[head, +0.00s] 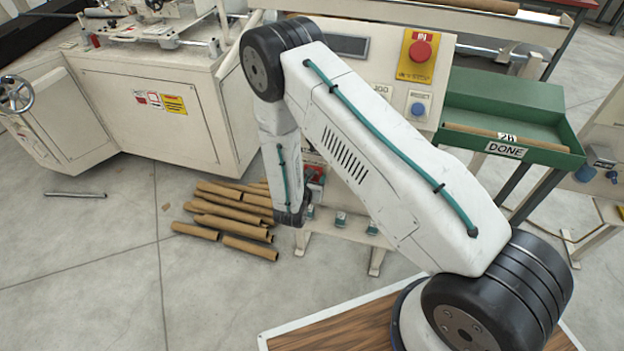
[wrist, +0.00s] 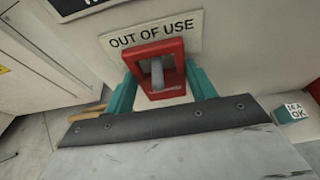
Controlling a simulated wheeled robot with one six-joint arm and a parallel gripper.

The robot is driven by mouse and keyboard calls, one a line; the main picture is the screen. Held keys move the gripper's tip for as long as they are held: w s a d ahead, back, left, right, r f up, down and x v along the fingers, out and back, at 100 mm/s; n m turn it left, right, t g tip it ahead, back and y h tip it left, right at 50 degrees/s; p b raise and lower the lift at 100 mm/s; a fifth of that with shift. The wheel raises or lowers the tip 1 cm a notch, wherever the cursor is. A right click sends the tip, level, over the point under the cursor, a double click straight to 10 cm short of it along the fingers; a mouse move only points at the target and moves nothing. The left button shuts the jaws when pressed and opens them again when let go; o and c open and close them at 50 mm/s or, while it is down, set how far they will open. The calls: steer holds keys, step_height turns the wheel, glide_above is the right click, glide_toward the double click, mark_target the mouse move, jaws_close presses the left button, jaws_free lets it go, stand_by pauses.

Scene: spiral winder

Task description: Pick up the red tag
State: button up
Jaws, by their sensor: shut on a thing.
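The red tag (wrist: 166,93) is a small red square frame with an opening, in the upper middle of the wrist view. A grey peg (wrist: 157,72) shows in its opening; I cannot tell whether the tag still bears on it. A white label (wrist: 150,38) reading "OUT OF USE" is on the pale panel right behind the tag. My gripper (wrist: 163,80) has one teal finger on each side of the tag and is shut on it. In the head view my arm largely hides the gripper and tag.
A teal block (wrist: 292,113) with a white label sits at right in the wrist view. Brown tubes (head: 228,220) lie on the floor left of my forearm. A green tray (head: 510,100) marked "DONE" and a red button (head: 420,51) are at right.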

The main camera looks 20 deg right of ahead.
steer(key=shift+r, duration=0.4)
steer(key=shift+s+a+r, duration=0.15)
steer(key=shift+s+r, duration=0.05)
steer(key=s+a, duration=1)
steer(key=s, duration=0.4)
steer(key=shift+a, duration=0.15)
steer(key=shift+s, duration=0.1)
